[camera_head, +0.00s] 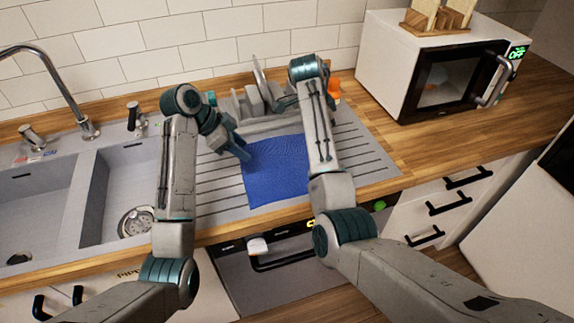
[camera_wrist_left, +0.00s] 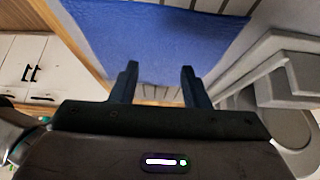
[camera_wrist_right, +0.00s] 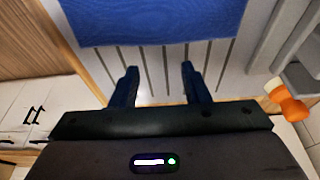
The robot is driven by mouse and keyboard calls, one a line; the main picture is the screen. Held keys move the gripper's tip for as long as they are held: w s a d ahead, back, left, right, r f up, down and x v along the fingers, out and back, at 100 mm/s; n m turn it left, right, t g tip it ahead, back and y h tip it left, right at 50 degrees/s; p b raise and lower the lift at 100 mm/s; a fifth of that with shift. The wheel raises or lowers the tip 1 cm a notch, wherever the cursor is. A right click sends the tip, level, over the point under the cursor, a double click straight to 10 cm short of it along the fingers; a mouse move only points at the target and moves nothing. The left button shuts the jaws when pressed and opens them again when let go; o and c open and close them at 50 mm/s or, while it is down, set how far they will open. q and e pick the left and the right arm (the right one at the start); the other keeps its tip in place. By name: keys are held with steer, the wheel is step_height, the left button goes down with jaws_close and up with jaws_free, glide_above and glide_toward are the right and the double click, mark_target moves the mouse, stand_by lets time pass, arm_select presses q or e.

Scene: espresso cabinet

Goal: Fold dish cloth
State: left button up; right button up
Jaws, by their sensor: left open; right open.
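The blue dish cloth (camera_head: 276,172) lies flat and spread out on the ribbed drainboard right of the sink. My left gripper (camera_head: 243,154) is open at the cloth's upper left corner. In the left wrist view the cloth (camera_wrist_left: 150,42) lies beyond the two spread fingers (camera_wrist_left: 160,82), with nothing between them.
A grey dish rack (camera_head: 258,104) with dishes stands behind the cloth. An orange object (camera_head: 334,87) stands at its right. The sink basins (camera_head: 115,200) and faucet (camera_head: 85,125) are at the left. A microwave (camera_head: 430,70) stands on the wooden counter (camera_head: 400,145), which is clear in front of it.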

mark_target(251, 172)
arm_select(q)
steer(key=f, duration=0.5)
steer(key=shift+s+f, duration=0.3)
steer(key=shift+s, duration=0.1)
arm_select(e)
steer(key=f, duration=0.5)
steer(key=shift+s+f, duration=0.3)
steer(key=shift+s, duration=0.1)
arm_select(q)
steer(key=shift+w+f, duration=0.2)
steer(key=shift+f, duration=0.35)
arm_select(e)
steer(key=shift+w+f, duration=0.15)
steer(key=shift+f, duration=0.35)
arm_select(q)
steer(key=shift+s, duration=0.15)
steer(key=shift+r, duration=0.1)
arm_select(e)
steer(key=shift+r, duration=0.1)
steer(key=shift+f, duration=0.2)
arm_select(q)
jaws_close()
arm_select(e)
jaws_close()
steer(key=shift+r, duration=0.15)
